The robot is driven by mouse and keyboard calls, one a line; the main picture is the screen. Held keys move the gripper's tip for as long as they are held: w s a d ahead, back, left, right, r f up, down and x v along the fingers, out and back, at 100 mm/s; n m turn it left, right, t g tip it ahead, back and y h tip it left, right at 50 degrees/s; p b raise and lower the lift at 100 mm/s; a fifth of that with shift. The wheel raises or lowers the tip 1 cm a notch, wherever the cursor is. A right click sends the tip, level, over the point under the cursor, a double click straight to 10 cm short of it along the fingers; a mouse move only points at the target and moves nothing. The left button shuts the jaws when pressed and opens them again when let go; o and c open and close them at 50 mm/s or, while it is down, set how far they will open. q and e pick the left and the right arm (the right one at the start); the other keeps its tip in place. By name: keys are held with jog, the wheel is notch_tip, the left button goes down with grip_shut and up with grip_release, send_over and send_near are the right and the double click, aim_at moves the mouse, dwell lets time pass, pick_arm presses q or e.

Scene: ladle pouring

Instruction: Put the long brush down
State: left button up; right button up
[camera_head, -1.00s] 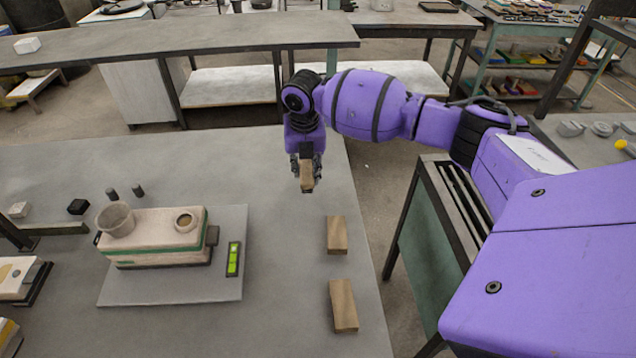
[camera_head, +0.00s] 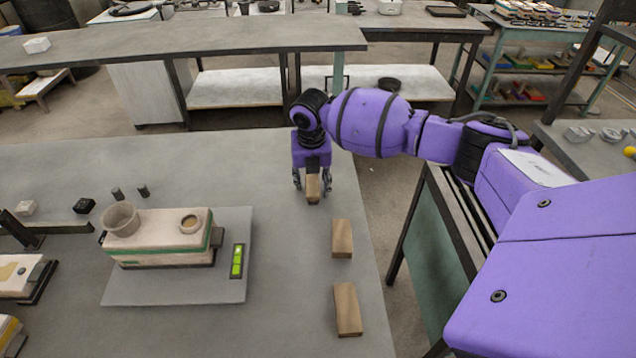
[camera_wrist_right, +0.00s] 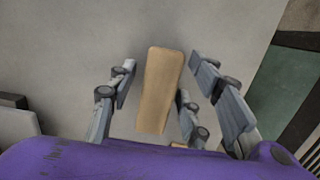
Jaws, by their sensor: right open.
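A tan wooden block (camera_head: 313,188), which I take for the long brush, is at my right gripper (camera_head: 312,182) near the table's far right edge. In the right wrist view the block (camera_wrist_right: 160,88) lies lengthwise between the fingers of the right gripper (camera_wrist_right: 158,85). The fingers stand apart from it, with gaps on both sides. The gripper is open. The block appears to rest on the grey table (camera_head: 285,285); its underside is hidden. My left gripper is not in view.
Two similar wooden blocks, one nearer the middle (camera_head: 342,238) and one nearer the front (camera_head: 347,309), lie along the table's right side. A beige and green device (camera_head: 160,239) with a cup (camera_head: 121,219) stands on a grey plate (camera_head: 180,290), left. Table between is clear.

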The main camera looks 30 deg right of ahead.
aim_at(312, 184)
jog(key=shift+r, duration=0.15)
notch_tip(312, 184, up, 12)
jog(key=s, duration=0.1)
jog(key=shift+s+a+p, duration=0.3)
jog(key=shift+a+p, duration=0.05)
jog(key=shift+a, duration=0.05)
dwell(0.3)
